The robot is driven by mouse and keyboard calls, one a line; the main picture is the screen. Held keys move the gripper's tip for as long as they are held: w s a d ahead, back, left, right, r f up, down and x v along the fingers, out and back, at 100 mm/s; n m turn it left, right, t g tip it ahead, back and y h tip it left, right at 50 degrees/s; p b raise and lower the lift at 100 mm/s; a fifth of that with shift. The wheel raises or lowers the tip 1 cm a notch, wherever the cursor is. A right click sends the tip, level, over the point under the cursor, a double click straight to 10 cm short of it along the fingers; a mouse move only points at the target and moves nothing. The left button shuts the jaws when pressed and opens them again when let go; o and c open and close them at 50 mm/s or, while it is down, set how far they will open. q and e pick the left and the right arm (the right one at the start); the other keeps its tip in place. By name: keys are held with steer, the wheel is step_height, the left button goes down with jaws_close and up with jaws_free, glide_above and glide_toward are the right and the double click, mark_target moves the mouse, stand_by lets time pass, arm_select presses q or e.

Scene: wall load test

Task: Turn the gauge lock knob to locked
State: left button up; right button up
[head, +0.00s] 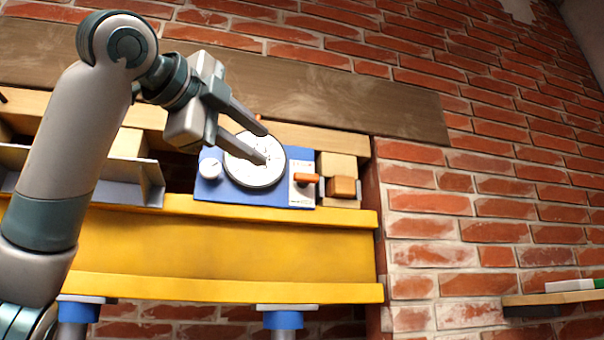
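A blue gauge box (225,190) with a round white dial (256,174) sits on the yellow beam. At its right end an orange lever-like knob (307,179) lies roughly level on a white plate with small marks too fine to read. I cannot tell for certain which is the lock knob. My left gripper (263,144) is open and empty. Its fingers point right and overlap the upper part of the dial in the picture, left of the orange knob. My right gripper is out of view.
The yellow beam (225,245) runs along the wall on blue supports (284,320). Wooden blocks (341,187) stand right of the gauge, and a grey metal bracket (130,180) is at its left. A wooden shelf (550,298) is at far right. The brick wall between is clear.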

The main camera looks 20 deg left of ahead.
mark_target(302, 176)
arm_select(q)
steer(key=w+d+p, duration=0.1)
steer(key=w+p, duration=0.1)
steer(key=w, duration=0.3)
steer(key=w+d+p, duration=0.1)
steer(key=w+p, duration=0.2)
steer(key=w, duration=0.2)
steer(key=w+p, duration=0.2)
steer(key=w, duration=0.3)
steer(key=shift+w+d+r+p, duration=0.1)
steer(key=shift+d+r+p, duration=0.05)
steer(key=shift+d+p, duration=0.25)
steer(key=shift+w+d, duration=0.1)
steer(key=shift+w, duration=0.25)
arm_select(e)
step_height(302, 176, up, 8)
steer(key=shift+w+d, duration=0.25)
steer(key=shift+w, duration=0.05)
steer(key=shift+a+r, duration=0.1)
arm_select(q)
jaws_close()
